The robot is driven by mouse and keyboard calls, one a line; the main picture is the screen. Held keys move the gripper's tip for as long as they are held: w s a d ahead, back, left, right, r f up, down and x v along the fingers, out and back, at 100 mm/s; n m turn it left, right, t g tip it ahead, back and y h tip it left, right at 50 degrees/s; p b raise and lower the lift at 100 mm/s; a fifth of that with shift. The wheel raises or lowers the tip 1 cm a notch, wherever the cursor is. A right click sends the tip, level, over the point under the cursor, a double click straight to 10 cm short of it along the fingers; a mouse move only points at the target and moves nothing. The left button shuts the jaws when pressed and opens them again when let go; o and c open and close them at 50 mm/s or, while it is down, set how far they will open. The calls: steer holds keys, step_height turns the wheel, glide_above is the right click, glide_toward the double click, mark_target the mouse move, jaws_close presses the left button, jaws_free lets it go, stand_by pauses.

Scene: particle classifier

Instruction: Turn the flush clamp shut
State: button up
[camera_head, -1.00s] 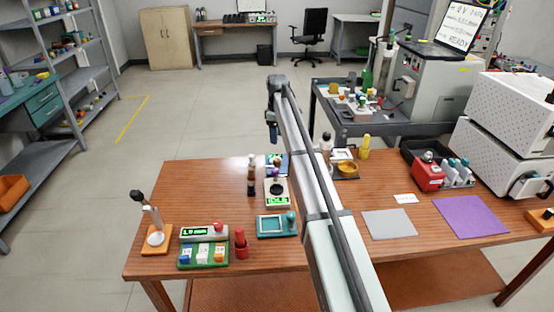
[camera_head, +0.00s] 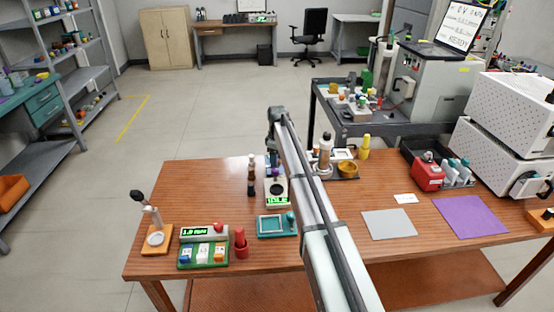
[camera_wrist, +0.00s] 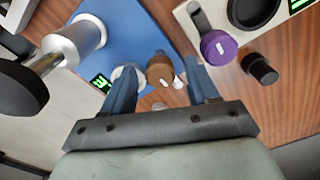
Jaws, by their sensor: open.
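My gripper (camera_wrist: 163,70) is open in the wrist view, with its two blue fingers apart. A brown knob (camera_wrist: 159,68) with a white mark shows between the fingers, with small white parts beside it. Whether the fingers touch it is unclear. A purple knob (camera_wrist: 217,46) with a white mark sits on a grey lever at the right, outside the fingers. I cannot tell for certain which part is the flush clamp. In the head view my gripper (camera_head: 271,160) is low over the table's back edge, behind a pale device (camera_head: 276,192) with a green display.
A blue plate (camera_wrist: 125,28) lies under the brown knob. A silver cylinder (camera_wrist: 74,42) with a black end is close at the left. A short black cylinder (camera_wrist: 260,68) stands at the right. A dark bottle (camera_head: 251,180) stands left of the pale device.

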steer(key=c, duration=1)
steer(key=shift+c, duration=0.2)
steer(key=m, duration=0.4)
steer(key=shift+m, duration=0.4)
steer(key=m, duration=0.4)
steer(key=shift+m, duration=0.3)
steer(key=m, duration=0.4)
steer(key=shift+m, duration=2.2)
